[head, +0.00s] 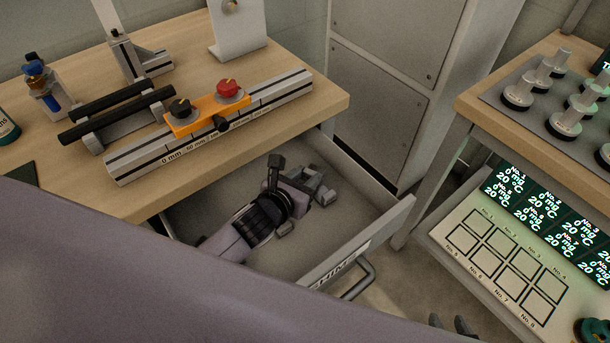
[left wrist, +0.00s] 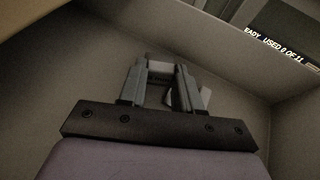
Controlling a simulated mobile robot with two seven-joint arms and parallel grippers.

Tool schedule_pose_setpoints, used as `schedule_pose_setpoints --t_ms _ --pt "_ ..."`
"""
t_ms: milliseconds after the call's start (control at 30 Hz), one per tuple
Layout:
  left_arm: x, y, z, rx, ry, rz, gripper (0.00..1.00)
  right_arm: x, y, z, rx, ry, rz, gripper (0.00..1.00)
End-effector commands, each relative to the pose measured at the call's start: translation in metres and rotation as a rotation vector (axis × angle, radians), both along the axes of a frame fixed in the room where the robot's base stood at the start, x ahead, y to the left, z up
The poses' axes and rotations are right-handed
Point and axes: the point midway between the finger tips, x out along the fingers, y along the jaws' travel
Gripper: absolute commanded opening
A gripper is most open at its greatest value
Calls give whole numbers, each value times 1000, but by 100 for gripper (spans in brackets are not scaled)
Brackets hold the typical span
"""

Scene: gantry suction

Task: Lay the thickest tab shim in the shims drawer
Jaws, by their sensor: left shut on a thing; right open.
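The shims drawer (head: 355,235) stands pulled out below the bench, its front lettered and fitted with a handle. My left gripper (head: 318,190) is down inside it, low over the drawer floor. In the left wrist view the left gripper (left wrist: 162,82) is shut on a small pale grey piece, apparently the tab shim (left wrist: 160,67), between its fingertips. A pale flat patch (left wrist: 204,97) shows just right of the fingers; I cannot tell if it is part of the same piece. The shim's thickness cannot be judged. My right gripper (head: 455,325) shows only its dark fingertips at the bottom edge, open.
The wooden bench (head: 330,103) above the drawer carries a graduated rail (head: 285,92) with an orange block (head: 205,115). At right, a panel with numbered squares (head: 510,260) and a table with several weights (head: 565,120) stand close to the drawer. The drawer walls surround my left gripper.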

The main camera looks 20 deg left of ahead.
Motion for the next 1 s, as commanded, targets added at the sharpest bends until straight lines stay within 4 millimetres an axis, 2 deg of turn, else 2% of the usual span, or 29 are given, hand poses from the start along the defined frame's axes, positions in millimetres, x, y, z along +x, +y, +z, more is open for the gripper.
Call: schedule_pose_setpoints --t_ms 167,200,233,267,567,733,1000 --pt "0 0 -2 2 -1 -1 3 0 0 -1 0 0 0 43" --pt "0 0 -2 1 -1 0 46 0 0 -1 0 0 0 43" --pt "0 0 -2 1 -1 0 56 0 0 -1 0 0 0 43" --pt "0 0 -2 1 -1 0 59 0 0 -1 0 0 0 43" --pt "0 0 -1 0 -1 0 59 0 0 0 0 0 0 43" --pt "0 0 15 -3 -1 1 59 0 0 7 0 0 0 43" --pt "-44 9 28 3 1 -1 59 0 0 12 1 0 -1 43"
